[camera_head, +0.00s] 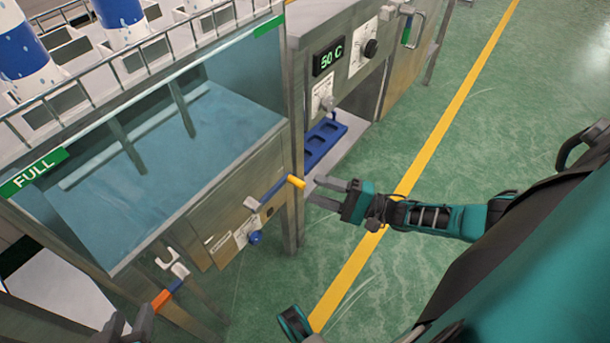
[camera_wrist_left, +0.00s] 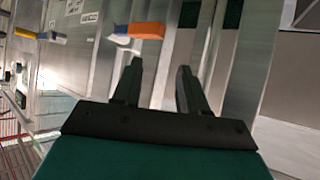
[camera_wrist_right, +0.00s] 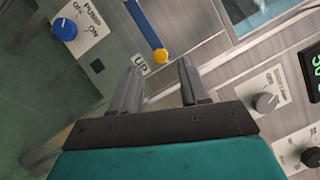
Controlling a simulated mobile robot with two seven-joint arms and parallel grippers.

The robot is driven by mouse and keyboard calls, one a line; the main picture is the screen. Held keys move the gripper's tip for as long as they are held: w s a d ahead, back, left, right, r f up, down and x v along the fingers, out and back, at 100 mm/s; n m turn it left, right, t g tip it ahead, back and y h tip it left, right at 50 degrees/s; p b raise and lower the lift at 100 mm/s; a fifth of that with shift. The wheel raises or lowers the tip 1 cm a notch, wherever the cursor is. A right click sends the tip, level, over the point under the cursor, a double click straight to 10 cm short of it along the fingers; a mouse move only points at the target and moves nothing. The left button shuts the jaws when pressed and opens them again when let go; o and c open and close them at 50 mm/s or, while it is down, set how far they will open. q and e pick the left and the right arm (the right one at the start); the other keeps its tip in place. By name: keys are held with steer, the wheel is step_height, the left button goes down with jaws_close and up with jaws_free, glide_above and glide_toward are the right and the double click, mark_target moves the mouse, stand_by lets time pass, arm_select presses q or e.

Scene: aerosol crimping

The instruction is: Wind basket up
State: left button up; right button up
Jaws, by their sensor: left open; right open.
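The metal basket (camera_head: 122,77) sits above the water tank (camera_head: 165,150), with large blue and white cans (camera_head: 120,12) standing in it. A crank with a blue arm and yellow grip (camera_head: 297,182) is on the tank's front; the grip (camera_wrist_right: 160,56) also shows in the right wrist view, near an UP label (camera_wrist_right: 141,65). My right gripper (camera_head: 314,190) is open and empty, just right of the yellow grip, apart from it. My left gripper (camera_wrist_left: 158,70) is open and empty below an orange-gripped handle (camera_wrist_left: 147,30). In the head view, its fingers are partly cut off at the bottom left.
A blue pump knob (camera_head: 255,237) is below the crank. A machine with a 50 C display (camera_head: 328,59) and a blue tray (camera_head: 322,140) stands to the right. The green floor (camera_head: 500,130) with a yellow line is clear.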

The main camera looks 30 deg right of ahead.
steer(key=v, duration=0.7)
steer(key=shift+d, duration=0.2)
steer(key=shift+s, duration=0.1)
